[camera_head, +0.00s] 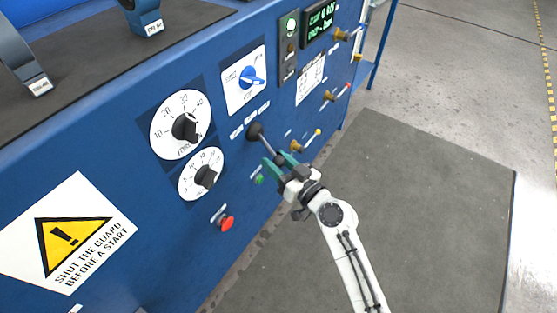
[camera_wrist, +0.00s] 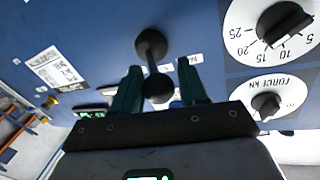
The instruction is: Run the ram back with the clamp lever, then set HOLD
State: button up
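The clamp lever (camera_head: 266,143) appears to be the black lever on the blue panel, with a round base, a thin rod and a ball knob. In the wrist view its base is at the top and its ball knob (camera_wrist: 158,88) sits between my green fingertips. My gripper (camera_head: 279,163) is open around the knob, with a narrow gap visible on the right side (camera_wrist: 160,85); contact on the left is unclear. A blue rotary selector (camera_head: 251,77) on a white plate is above the lever; its position words are too small to read. The display (camera_head: 320,17) shows green text, not clearly readable.
Two black dials, upper (camera_head: 185,128) and lower (camera_head: 205,177), sit left of the lever. A green button (camera_head: 259,179) and a red button (camera_head: 226,223) are below. Several brass-based levers (camera_head: 297,146) stick out to the right. The floor mat (camera_head: 400,190) is clear.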

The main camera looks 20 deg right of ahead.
jog(key=shift+o, duration=1.4)
jog(key=b+v, duration=0.2)
jog(key=v, duration=0.8)
jog(key=shift+s+d, duration=0.15)
jog(key=shift+s, duration=0.25)
jog(key=s+d+f+g+h+p, duration=0.1)
jog(key=s+f+g+p, duration=0.1)
jog(key=s+g, duration=0.4)
jog(key=s+d+f+g+h+p, duration=0.1)
jog(key=s+g+p, duration=0.4)
jog(key=s, duration=0.5)
jog(key=shift+s+f+n+g+h, duration=0.3)
jog(key=shift+f+g+h, duration=0.1)
jog(key=shift+f+h, duration=0.15)
jog(key=s+d+m+g+h, duration=0.1)
jog(key=s+d, duration=0.1)
jog(key=s, duration=0.1)
jog(key=s+d+r+m+g+h+p, duration=0.1)
jog(key=s+d, duration=0.1)
jog(key=s+d+r+m+g+h+p, duration=0.1)
jog(key=s+d+g, duration=0.1)
jog(key=s, duration=0.1)
jog(key=shift+s+h, duration=0.25)
jog(key=shift+s, duration=0.15)
jog(key=shift+c, duration=0.2)
